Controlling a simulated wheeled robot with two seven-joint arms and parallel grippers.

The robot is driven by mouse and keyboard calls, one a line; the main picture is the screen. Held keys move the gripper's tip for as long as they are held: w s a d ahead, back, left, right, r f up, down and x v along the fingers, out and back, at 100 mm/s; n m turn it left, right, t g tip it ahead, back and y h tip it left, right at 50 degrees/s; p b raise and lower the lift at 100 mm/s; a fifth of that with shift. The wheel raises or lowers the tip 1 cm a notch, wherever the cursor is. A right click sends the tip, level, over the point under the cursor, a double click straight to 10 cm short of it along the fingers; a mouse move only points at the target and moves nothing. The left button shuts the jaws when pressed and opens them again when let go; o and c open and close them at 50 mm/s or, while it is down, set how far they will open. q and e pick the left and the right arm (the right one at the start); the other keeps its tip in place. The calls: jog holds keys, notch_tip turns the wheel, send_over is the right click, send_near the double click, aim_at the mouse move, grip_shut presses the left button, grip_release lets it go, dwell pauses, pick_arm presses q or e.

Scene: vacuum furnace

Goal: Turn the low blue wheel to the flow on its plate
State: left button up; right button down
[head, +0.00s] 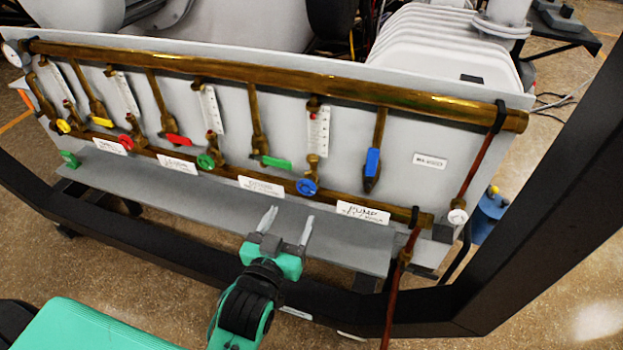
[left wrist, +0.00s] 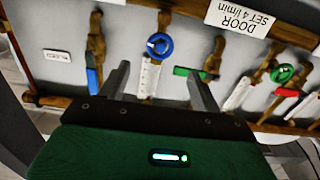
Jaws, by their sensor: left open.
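The low blue wheel (head: 307,187) sits on the lower brass pipe, under a white-scaled flow tube (head: 318,130). In the left wrist view, where the panel appears upside down, the blue wheel (left wrist: 159,45) is ahead, between and beyond the finger lines. A white plate reading PUMP (head: 362,212) is right of the wheel; its small lines are unreadable. My left gripper (head: 288,222) is open and empty, below and in front of the wheel, apart from it. It also shows in the left wrist view (left wrist: 157,82). My right gripper is not in view.
A blue lever (head: 372,163) hangs right of the wheel; a green lever (head: 277,162) and green wheel (head: 205,160) are left. The DOOR plate reads SET 4 l/min (left wrist: 240,18). A grey shelf (head: 215,205) and black frame bar (head: 140,223) run below the panel.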

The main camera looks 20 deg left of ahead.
aim_at(305, 189)
pick_arm(q)
jog(key=w, duration=1.1)
jog(key=shift+w+d, duration=0.15)
jog(key=shift+d, duration=0.05)
jog(key=shift+w, duration=0.8)
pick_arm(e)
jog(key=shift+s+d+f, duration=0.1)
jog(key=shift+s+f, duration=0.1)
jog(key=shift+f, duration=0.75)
pick_arm(q)
jog(key=c, duration=1)
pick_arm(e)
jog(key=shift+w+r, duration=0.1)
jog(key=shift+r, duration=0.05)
